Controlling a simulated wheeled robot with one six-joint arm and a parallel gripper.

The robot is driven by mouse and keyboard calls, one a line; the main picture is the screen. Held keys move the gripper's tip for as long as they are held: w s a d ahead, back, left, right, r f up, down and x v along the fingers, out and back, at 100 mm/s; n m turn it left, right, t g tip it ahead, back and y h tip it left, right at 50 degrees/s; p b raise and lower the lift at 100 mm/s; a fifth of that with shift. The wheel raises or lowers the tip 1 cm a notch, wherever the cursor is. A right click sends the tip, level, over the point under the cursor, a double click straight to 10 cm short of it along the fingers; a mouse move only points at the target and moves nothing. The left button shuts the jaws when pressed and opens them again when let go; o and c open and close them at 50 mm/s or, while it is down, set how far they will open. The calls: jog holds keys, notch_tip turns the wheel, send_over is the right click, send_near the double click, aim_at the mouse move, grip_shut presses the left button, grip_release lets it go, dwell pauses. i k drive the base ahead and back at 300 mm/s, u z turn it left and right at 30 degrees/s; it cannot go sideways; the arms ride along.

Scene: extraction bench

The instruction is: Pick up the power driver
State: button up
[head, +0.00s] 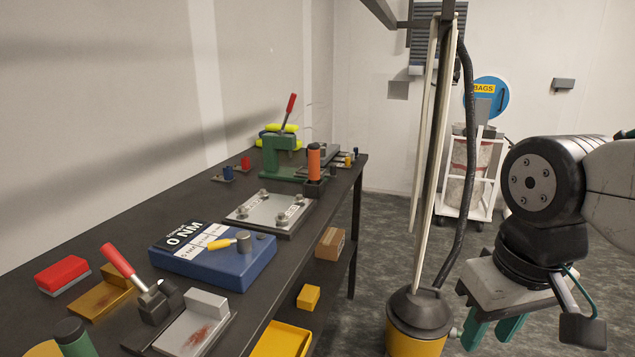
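I cannot tell for certain which tool is the power driver. An upright tool with an orange body (313,160) stands in a dark block on the bench, beside the metal plate, and could be it. A yellow-handled tool (230,241) with a grey round head lies on the blue box (215,266) marked "0 NM". My gripper (491,334) hangs at the lower right, clear of the bench and right of the yellow canister. Its two teal fingers point down with a gap between them, and nothing shows between them.
The dark bench (180,213) runs along the left wall. A green press (277,158) with a red lever stands towards its far end. A yellow canister (416,318) with pale poles and a black hose stands between bench and gripper. A white cart (467,180) stands behind.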

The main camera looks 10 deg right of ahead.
aim_at(314, 149)
jog(key=u, duration=0.05)
jog(key=k, duration=0.6)
jog(key=z, duration=0.95)
jog(key=i, duration=1.9)
jog(key=u, duration=1)
jog(key=i, duration=0.75)
jog(key=u, duration=0.8)
